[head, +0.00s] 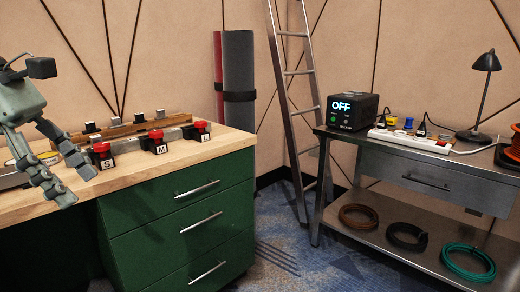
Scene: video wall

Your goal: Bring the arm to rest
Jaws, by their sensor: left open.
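My left gripper (79,184) comes in from the left edge above the wooden worktop. Its two fingers are spread apart and hold nothing. It is close to the left of a red-topped block marked S (103,155). I cannot tell whether its fingertips touch the worktop. My right gripper does not show.
Red-topped blocks marked M (157,141) and L (200,131) stand along the worktop (150,173) over green drawers (190,215). A metal table (395,160) at right holds a black box (352,111) reading OFF, a power strip and a lamp (484,85). A ladder (300,90) leans between.

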